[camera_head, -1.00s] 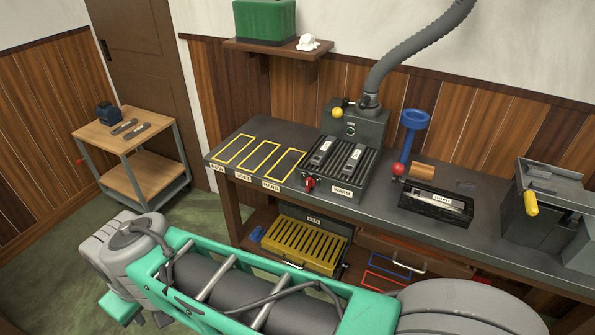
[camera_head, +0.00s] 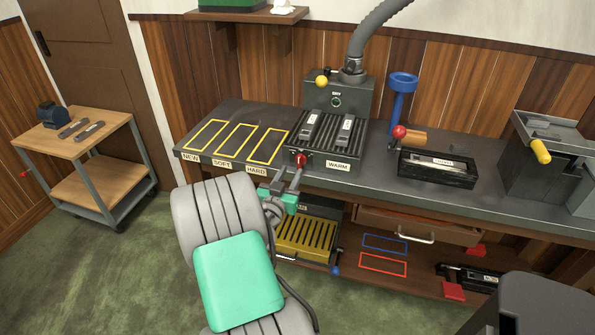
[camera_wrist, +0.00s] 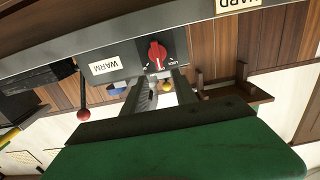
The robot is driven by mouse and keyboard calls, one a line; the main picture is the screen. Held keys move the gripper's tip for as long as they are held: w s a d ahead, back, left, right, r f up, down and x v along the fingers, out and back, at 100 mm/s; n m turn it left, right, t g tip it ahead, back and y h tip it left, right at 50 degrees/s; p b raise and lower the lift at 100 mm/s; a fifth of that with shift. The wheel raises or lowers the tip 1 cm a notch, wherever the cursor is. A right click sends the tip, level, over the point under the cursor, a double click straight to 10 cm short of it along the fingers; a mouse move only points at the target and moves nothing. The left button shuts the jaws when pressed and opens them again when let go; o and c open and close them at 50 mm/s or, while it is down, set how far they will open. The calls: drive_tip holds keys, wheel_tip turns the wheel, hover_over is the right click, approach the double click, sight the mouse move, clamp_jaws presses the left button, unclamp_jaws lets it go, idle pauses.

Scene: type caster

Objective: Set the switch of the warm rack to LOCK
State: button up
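The wrist view is upside down and shows the red knob (camera_wrist: 157,53) on a dark plate with small white lettering, too small to read surely. My gripper (camera_head: 288,176) is just in front of and below the knob. In the wrist view my gripper (camera_wrist: 163,76) has two fingers apart with nothing between them; the knob lies beyond the tips, apart from them.
Yellow outlined slots (camera_head: 237,142) labelled NEW, SOFT and HARD lie left of the rack. A machine with a yellow ball lever (camera_head: 322,82) stands behind it. A black tray (camera_head: 437,169) and a red ball (camera_head: 398,131) are to the right. A yellow slotted rack (camera_head: 308,236) sits on the lower shelf.

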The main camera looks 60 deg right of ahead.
sight(299, 159)
drive_tip(key=d, duration=0.2)
drive_tip(key=d+p, duration=0.1)
drive_tip(key=d, duration=0.2)
drive_tip(key=w+d, duration=0.1)
drive_tip(key=d, duration=0.1)
drive_tip(key=shift+d+p, duration=0.35)
drive_tip(key=shift+p, duration=0.05)
drive_tip(key=shift+c, duration=0.4)
drive_tip(key=c, duration=0.6)
clamp_jaws()
drive_tip(key=shift+a+f, duration=0.1)
